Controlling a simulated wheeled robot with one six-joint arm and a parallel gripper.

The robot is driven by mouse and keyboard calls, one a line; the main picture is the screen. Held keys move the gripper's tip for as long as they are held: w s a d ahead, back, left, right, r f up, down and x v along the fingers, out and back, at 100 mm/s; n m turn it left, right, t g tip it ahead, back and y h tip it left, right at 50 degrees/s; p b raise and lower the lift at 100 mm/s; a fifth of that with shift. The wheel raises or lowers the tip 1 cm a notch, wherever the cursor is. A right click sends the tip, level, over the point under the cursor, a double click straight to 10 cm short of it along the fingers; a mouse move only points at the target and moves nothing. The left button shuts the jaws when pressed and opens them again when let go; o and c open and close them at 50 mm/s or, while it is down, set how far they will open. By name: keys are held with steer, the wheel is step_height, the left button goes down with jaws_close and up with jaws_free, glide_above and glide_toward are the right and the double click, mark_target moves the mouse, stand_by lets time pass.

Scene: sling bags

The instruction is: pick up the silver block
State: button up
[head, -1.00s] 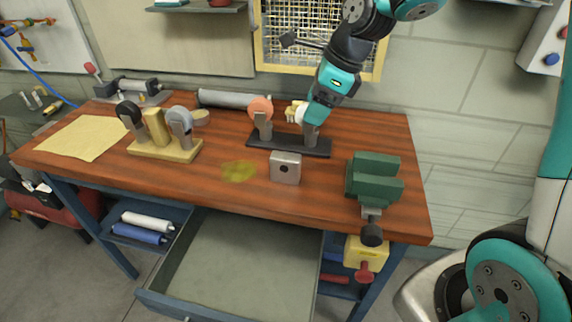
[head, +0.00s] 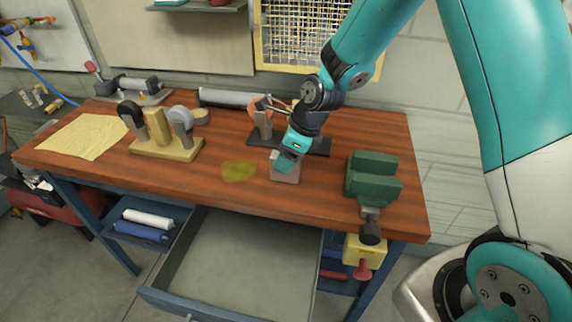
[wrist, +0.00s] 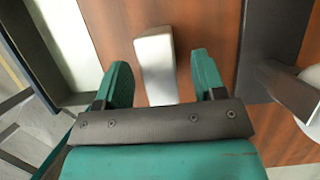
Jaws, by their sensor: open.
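The silver block (head: 287,176) stands upright on the wooden bench near its front edge, partly hidden by my gripper in the head view. My gripper (head: 287,164) is at the block's top, with its fingers pointing down. In the wrist view the silver block (wrist: 156,66) shows ahead of and between the two teal fingers of my open gripper (wrist: 164,76). The block lies closer to the left finger, and a gap shows on the right. I cannot tell whether either finger touches it.
A green vise (head: 374,178) is mounted to the right. A dark stand (head: 318,147) is just behind the block. A yellow stain (head: 239,170) and a wooden holder (head: 167,150) lie to the left. The drawer (head: 235,258) below is open.

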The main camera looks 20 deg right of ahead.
steer(key=shift+x, duration=1.35)
jaws_close()
steer(key=shift+r, duration=0.15)
